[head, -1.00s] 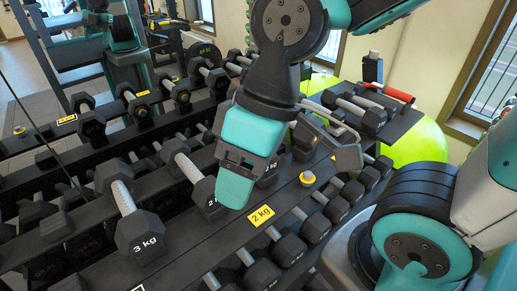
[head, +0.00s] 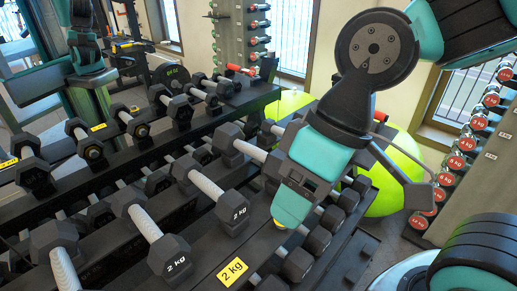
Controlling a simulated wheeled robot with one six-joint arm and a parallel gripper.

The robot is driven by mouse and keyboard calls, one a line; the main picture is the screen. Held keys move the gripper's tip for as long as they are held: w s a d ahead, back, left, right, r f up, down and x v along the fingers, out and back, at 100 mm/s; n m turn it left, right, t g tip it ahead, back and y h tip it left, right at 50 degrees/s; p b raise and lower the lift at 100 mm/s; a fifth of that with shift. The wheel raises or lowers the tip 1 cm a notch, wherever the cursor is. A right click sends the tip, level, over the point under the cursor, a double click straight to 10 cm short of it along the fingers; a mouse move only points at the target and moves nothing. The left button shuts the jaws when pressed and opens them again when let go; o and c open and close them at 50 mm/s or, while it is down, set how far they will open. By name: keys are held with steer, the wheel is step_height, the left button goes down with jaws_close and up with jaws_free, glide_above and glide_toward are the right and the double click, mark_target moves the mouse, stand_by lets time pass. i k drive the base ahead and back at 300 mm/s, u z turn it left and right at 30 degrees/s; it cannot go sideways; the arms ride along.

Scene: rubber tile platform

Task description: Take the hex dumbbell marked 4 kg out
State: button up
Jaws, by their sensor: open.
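No dumbbell with a readable 4 kg mark shows in the head view. The hex dumbbells nearest the camera are dark with grey handles. One marked 2 kg (head: 150,236) lies on the near rack shelf, and another marked 2 kg (head: 212,195) lies to its right. My gripper (head: 290,208) is open and hangs over the right part of the rack. It partly covers a further hex dumbbell (head: 240,147) behind it. I see nothing held in it.
A yellow 2 kg label (head: 232,271) marks the rack edge (head: 262,240). More dumbbells fill the shelf below. A green ball (head: 385,190) is beyond the rack at right. A stand of red-ended dumbbells (head: 470,150) is at far right.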

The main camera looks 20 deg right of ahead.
mark_target(228, 138)
steer(key=u, duration=0.3)
steer(key=k, duration=0.7)
steer(key=u, duration=0.55)
steer(key=k, duration=0.5)
steer(key=z, duration=0.85)
steer(key=i, duration=1.4)
steer(key=u, duration=0.25)
